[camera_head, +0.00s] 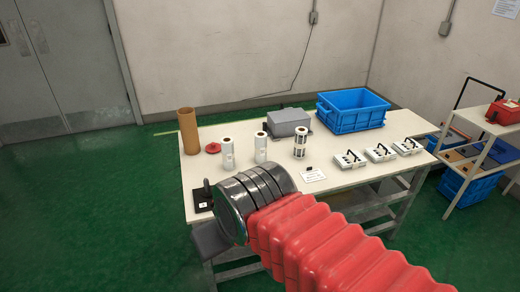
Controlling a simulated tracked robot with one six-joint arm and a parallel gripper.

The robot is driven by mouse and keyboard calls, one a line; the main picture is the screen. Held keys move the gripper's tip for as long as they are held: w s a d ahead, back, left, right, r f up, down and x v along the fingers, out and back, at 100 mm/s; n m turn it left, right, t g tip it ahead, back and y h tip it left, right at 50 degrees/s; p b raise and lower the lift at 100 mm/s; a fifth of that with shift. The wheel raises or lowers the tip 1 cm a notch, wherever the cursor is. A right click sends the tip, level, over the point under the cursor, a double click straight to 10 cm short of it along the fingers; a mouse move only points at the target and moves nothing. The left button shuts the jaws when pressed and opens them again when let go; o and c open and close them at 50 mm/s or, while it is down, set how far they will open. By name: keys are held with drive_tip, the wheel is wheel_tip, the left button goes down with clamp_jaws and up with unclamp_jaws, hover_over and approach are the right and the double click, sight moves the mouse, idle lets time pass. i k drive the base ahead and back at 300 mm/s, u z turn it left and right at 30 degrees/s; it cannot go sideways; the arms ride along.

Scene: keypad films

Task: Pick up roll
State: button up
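Three upright rolls stand in a row on the white table (340,185). The left roll (228,155) and middle roll (261,148) are whitish. The right roll (300,144) has dark bands with pale patches. A taller brown tube (188,131) stands at the table's far left corner. Which roll the task means is not shown. My arm, with a red ribbed sleeve and dark round joint, reaches in from the lower right over the table's front. A grey part of mine shows below the joint, but I see no gripper fingers and nothing held.
A grey box (289,121) and a blue crate (352,110) stand at the back. Several white keypad-like units, such as one (350,159), line the right. A red piece (213,148) lies near the tube. A black device (203,197) sits at front left. A cart (487,148) stands right.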

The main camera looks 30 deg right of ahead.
sight(260, 138)
drive_tip(key=z, duration=0.05)
drive_tip(key=i, duration=0.95)
drive_tip(key=u, duration=0.05)
